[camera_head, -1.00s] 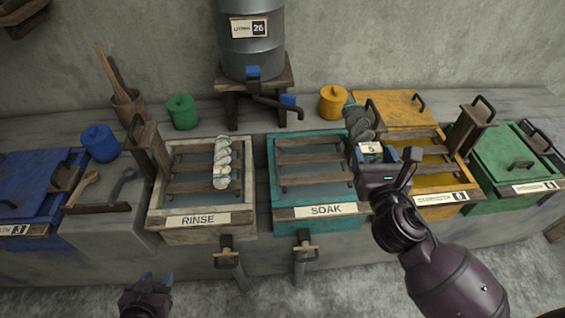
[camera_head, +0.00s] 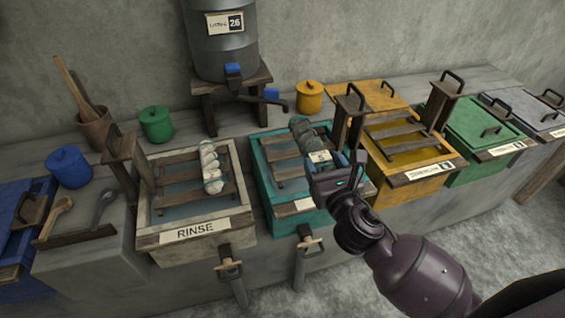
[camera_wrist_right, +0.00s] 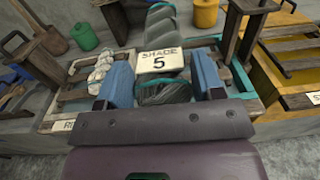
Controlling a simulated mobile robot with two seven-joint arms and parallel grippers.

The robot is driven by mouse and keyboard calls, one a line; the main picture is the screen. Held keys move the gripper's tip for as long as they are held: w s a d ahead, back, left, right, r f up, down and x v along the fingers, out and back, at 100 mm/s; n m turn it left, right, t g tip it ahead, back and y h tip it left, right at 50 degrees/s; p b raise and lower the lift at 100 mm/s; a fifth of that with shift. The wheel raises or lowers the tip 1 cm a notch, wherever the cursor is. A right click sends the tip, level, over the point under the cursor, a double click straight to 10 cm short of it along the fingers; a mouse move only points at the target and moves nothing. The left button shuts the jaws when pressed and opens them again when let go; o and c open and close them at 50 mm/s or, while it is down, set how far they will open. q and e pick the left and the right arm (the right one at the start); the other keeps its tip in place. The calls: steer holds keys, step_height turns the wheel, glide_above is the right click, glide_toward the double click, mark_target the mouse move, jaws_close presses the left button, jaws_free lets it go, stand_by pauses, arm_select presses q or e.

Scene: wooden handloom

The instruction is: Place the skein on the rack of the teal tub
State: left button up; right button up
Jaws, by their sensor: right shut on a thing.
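A twisted grey-green skein (camera_head: 302,132) with a white tag reading "SHADE 5" (camera_wrist_right: 162,61) is in my right gripper (camera_head: 336,168). In the right wrist view the blue fingers close on the skein (camera_wrist_right: 165,92) below the tag. The teal tub (camera_head: 261,180) is under my right gripper, which hides its right part and much of its front label. The tub's wooden rack (camera_head: 284,152) shows to the left of the skein. The skein is over the rack's right side; whether it touches the slats I cannot tell. My left gripper is out of view.
The RINSE tub (camera_head: 150,240), left of the teal tub, has a pale skein (camera_head: 211,168) on its rack. A yellow tub (camera_head: 408,188) with an upright wooden post (camera_head: 441,103) stands to the right. A grey drum (camera_head: 222,45) with a tap stands behind.

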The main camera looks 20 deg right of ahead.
step_height(320, 180, down, 15)
steer(key=w+b, duration=0.1)
steer(key=b, duration=0.8)
glide_above(293, 172)
steer(key=shift+s+r, duration=0.1)
steer(key=shift+r, duration=0.05)
step_height(293, 172, down, 4)
steer(key=shift+r+b, duration=0.25)
steer(key=shift+b, duration=0.8)
steer(key=shift+f, duration=0.25)
steer(key=shift+r, duration=0.35)
steer(key=shift+f, duration=0.25)
steer(key=o, duration=0.7)
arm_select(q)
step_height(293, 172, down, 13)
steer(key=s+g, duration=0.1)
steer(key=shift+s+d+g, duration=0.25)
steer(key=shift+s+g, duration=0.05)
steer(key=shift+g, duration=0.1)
arm_select(e)
steer(key=o, duration=0.4)
steer(key=shift+r, duration=0.1)
